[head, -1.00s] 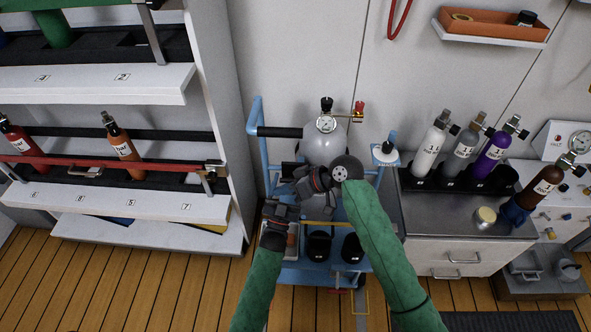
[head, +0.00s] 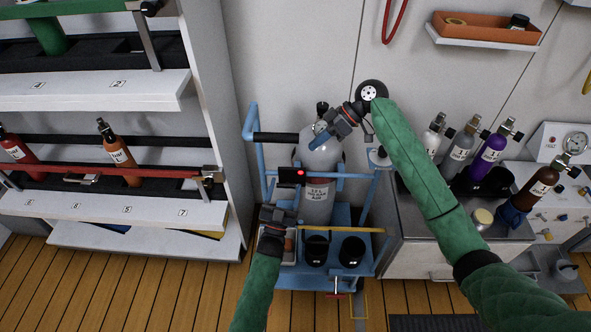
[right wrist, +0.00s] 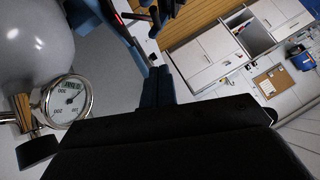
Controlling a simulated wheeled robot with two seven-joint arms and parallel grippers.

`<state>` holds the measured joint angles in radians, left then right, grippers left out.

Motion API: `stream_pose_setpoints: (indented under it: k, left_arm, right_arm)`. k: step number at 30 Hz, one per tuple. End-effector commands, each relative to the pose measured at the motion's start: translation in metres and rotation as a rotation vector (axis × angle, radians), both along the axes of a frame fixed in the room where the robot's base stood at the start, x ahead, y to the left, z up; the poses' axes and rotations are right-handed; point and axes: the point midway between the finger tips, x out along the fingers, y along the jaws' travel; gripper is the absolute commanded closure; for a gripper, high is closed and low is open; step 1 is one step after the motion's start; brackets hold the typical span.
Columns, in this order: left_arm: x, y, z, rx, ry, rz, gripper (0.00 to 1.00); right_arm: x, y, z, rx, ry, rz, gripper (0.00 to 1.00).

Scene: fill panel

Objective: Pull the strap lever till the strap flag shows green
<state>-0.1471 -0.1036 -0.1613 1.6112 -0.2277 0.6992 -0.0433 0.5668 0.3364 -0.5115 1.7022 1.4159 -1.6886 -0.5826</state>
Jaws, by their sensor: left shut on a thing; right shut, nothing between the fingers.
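A blue trolley (head: 367,213) carries a grey cylinder (head: 318,205) labelled AIR, standing upright behind a blue crossbar. A dark box (head: 290,176) on the crossbar shows a red light; I see no green on it. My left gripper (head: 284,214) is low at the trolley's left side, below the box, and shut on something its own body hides. I cannot make out the strap lever. My right gripper (head: 318,142) is shut and empty, its blue fingers in front of the cylinder's top. In the right wrist view the fingers (right wrist: 155,88) are together, beside the gauge (right wrist: 68,101).
A shelf rack (head: 215,120) with cylinders stands left. A counter (head: 405,215) with several small cylinders stands right, partly behind my right arm. Two black cups (head: 316,250) sit on the trolley's front, above a small red handle (head: 336,295). Wooden floor is free in front.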

Motion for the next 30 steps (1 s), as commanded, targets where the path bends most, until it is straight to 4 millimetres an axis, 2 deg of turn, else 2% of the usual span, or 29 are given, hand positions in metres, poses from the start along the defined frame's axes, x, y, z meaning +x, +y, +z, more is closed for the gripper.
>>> stream_pose_setpoints:
  k: [5, 20, 24, 30]
  left_arm:
    - [0.000, 0.000, 0.000, 0.000, 0.000, 0.000, 0.78]
    - [0.000, 0.000, 0.000, -0.001, 0.000, 0.001, 0.78]
    - [0.000, 0.000, 0.000, -0.001, 0.000, 0.000, 0.78]
    - [0.000, 0.000, 0.000, 0.000, 0.000, 0.000, 0.78]
  right_arm:
    - [-0.004, 0.010, -0.009, 0.001, 0.003, 0.004, 1.00]
    - [-0.026, 0.070, -0.066, 0.000, 0.004, 0.004, 1.00]
    - [-0.032, 0.070, -0.084, 0.001, 0.004, 0.002, 1.00]
    - [-0.038, 0.070, -0.099, 0.000, 0.001, 0.002, 1.00]
